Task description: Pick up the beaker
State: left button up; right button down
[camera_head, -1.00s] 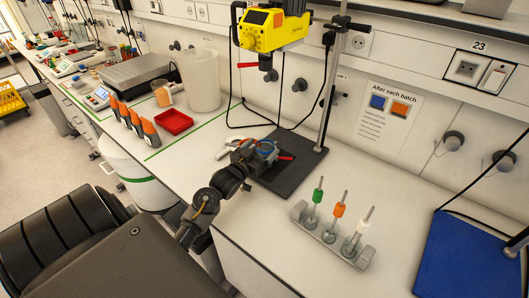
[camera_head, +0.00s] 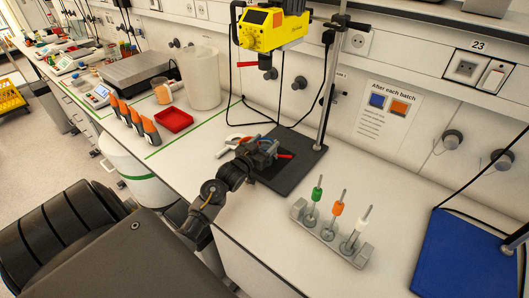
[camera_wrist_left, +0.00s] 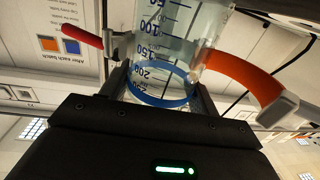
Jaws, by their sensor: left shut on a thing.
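The beaker (camera_wrist_left: 170,45) is clear, with blue graduations and a blue ring, and fills the upper middle of the left wrist view. My left gripper (camera_wrist_left: 160,88) is shut on it, with the fingers at its sides. In the head view my left gripper (camera_head: 262,153) is over the black stand base (camera_head: 290,172) and hides most of the beaker. I cannot tell whether the beaker touches the base. My right gripper is not in view.
A red-tipped part (camera_wrist_left: 82,36) and an orange band (camera_wrist_left: 240,78) are close beside the beaker. A metal pole (camera_head: 330,90) rises behind. A rack with several coloured-collar tools (camera_head: 330,238) stands front right, a red tray (camera_head: 174,121) left, a blue board (camera_head: 465,260) far right.

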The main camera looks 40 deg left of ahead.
pick_arm(q)
jog(key=shift+s+r, duration=0.1)
jog(key=shift+r, duration=0.05)
jog(key=shift+s+d+r+b, duration=0.1)
jog(key=shift+s+r+b, duration=0.25)
jog(key=shift+s+r, duration=0.35)
jog(key=s+d+r+b, duration=0.1)
jog(key=s+r, duration=0.5)
jog(key=s, duration=0.6)
jog(key=shift+d+r+b, duration=0.15)
jog(key=shift+b, duration=0.35)
jog(key=shift+s, duration=0.15)
jog(key=w+d+r+b, duration=0.1)
jog(key=w+d+r, duration=0.2)
jog(key=d, duration=0.4)
jog(key=w+d+r+h, duration=0.1)
jog(key=w+d+r, duration=0.2)
jog(key=d, duration=0.5)
jog(key=w+d+r+m+b, duration=0.1)
jog(key=w+d+r, duration=0.2)
jog(key=d, duration=0.4)
jog(key=shift+w+d+h+b, duration=0.15)
jog(key=shift+w+h+b, duration=0.15)
jog(key=shift+h, duration=0.1)
